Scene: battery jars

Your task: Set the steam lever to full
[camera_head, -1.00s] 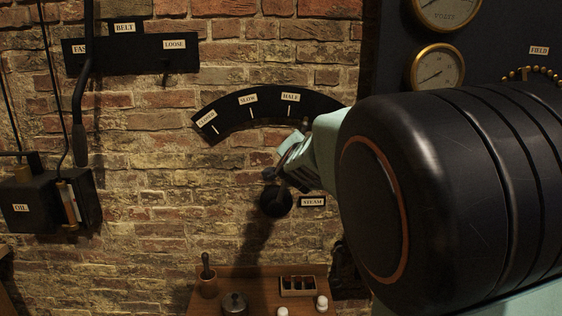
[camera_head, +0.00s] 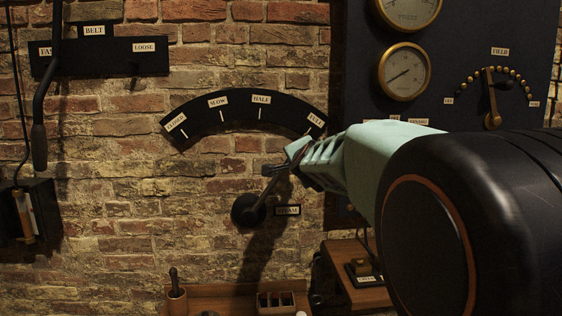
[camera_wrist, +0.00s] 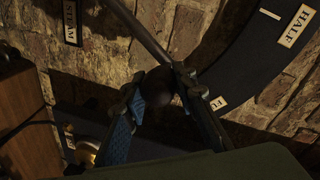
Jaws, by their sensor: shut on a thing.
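The steam lever (camera_head: 265,195) is a thin metal rod that rises from a dark round hub (camera_head: 246,210) on the brick wall. It leans up and to the right, roughly toward the FULL end of the scale. The black curved scale (camera_head: 238,112) carries the labels CLOSED, SLOW, HALF and FULL. My gripper (camera_head: 288,166) is at the lever's upper end. In the wrist view the fingers (camera_wrist: 160,98) are shut around the dark ball knob (camera_wrist: 158,85), with the rod (camera_wrist: 138,30) running to the upper left. My gripper partly hides the lever's tip.
A STEAM plate (camera_head: 288,210) is right of the hub. A dark panel with gauges (camera_head: 404,71) and a FIELD dial (camera_head: 493,95) stands at the right. A wooden shelf (camera_head: 225,293) with small items is below. The BELT bracket (camera_head: 100,58) is at upper left.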

